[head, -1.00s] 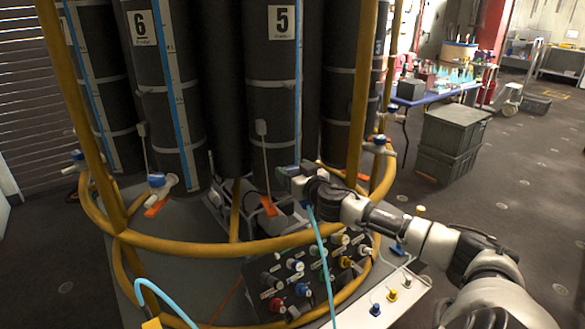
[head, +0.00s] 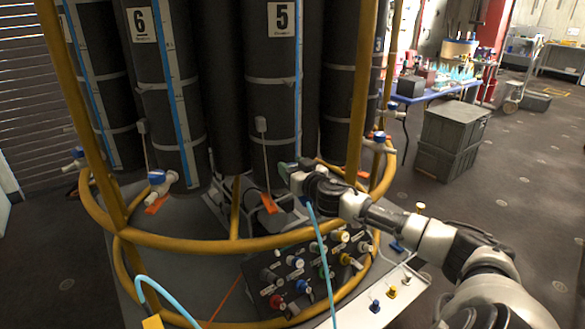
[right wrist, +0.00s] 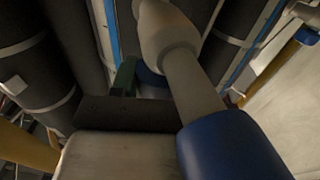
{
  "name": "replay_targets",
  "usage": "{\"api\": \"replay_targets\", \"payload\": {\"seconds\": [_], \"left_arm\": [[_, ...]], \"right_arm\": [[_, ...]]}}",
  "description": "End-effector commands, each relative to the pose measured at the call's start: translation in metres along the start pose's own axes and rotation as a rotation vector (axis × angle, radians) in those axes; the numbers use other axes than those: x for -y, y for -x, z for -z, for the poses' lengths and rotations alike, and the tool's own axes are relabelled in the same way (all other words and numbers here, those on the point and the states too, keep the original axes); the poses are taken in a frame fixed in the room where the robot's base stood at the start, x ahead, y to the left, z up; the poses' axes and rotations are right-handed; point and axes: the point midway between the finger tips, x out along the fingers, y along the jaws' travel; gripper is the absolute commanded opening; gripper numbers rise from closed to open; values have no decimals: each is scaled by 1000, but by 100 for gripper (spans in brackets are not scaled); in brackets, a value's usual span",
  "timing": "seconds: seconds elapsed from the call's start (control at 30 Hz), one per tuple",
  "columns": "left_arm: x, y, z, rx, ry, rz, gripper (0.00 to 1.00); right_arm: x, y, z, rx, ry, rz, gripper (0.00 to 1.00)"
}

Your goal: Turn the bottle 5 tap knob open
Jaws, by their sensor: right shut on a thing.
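Bottle 5 (head: 271,108) is a tall dark cylinder with a "5" label and a blue strip, at the centre of the head view. My right gripper (head: 287,170) is at its lower right front, with its arm coming from the right. In the right wrist view a green finger pad (right wrist: 125,75) lies beside a blue knob (right wrist: 150,76), mostly hidden behind the pale tap body (right wrist: 168,32). The gripper is shut on this knob. A grey spout (right wrist: 195,82) runs toward the camera into a large blue end piece (right wrist: 232,148). The knob's exact angle cannot be told.
A yellow tubular ring frame (head: 185,243) surrounds the bottles. A cyan hose (head: 323,262) hangs below my right gripper. A panel of coloured knobs (head: 262,273) stands in front. Bottle 6 (head: 158,100) and its blue-knobbed tap (head: 160,181) are to the left. Dark crates (head: 449,140) stand right.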

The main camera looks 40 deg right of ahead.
Motion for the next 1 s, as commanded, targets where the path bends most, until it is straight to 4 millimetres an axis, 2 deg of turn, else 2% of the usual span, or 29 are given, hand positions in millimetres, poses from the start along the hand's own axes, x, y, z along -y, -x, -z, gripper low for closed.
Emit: {"api": "replay_targets", "payload": {"seconds": [0.33, 0.7, 1.0], "left_arm": [[0, -1, 0, -1, 0, 0, 87], [0, 19, 2, -1, 0, 0, 87], [0, 7, 1, -1, 0, 0, 87]], "right_arm": [[-1, 0, 1, -1, -2, 188, 22], [-2, -1, 4, -2, 2, 529, 22], [-1, -1, -1, -4, 2, 781, 22]]}}
